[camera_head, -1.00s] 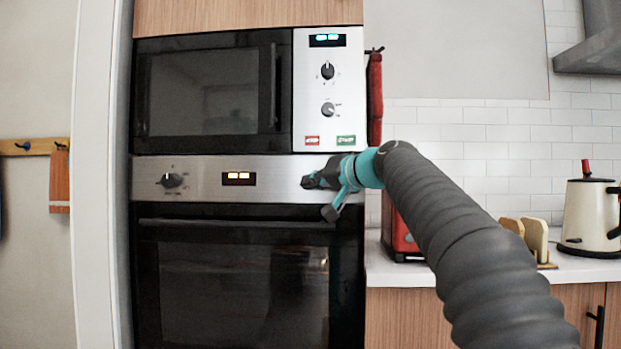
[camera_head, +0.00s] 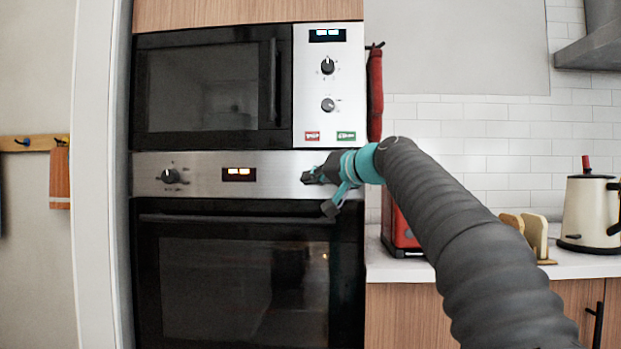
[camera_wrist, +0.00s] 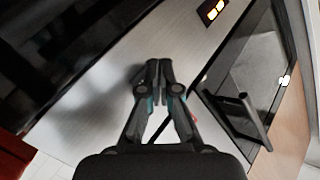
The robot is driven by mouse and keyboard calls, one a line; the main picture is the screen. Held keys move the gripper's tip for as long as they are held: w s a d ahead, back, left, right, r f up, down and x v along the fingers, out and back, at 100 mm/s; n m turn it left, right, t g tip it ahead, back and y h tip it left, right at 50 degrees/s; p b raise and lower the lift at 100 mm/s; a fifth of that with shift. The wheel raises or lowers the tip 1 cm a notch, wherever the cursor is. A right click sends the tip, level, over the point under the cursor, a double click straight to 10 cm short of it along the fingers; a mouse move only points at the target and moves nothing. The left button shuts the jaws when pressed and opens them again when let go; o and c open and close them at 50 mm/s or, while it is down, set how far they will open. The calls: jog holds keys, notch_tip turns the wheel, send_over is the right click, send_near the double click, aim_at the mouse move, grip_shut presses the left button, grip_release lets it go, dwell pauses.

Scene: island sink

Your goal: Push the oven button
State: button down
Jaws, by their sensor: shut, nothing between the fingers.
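The oven (camera_head: 245,290) stands below the microwave, with a brushed steel control panel (camera_head: 205,187) along its top. The panel has a dark round knob (camera_head: 170,176) at its left and a lit orange display (camera_head: 239,174) in the middle. In the wrist view, my shut, empty fingers (camera_wrist: 158,66) point at the steel surface, with the orange display at the top. I cannot tell whether the fingertips touch the panel.
The microwave (camera_head: 205,90) above has two knobs and red and green labels. The oven handle (camera_head: 235,219) runs just below the panel. To the right are a red appliance (camera_head: 398,232), a toast rack (camera_head: 535,232) and a cream kettle (camera_head: 590,213) on the counter.

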dwell(0.4)
jog(key=shift+w+p, duration=0.3)
jog(key=shift+w, duration=0.15)
dwell(0.4)
jog(key=shift+s+b, duration=0.35)
jog(key=shift+s, duration=0.15)
jog(key=s+b, duration=0.3)
jog(key=s, duration=0.3)
jog(key=shift+a, duration=0.1)
dwell(0.5)
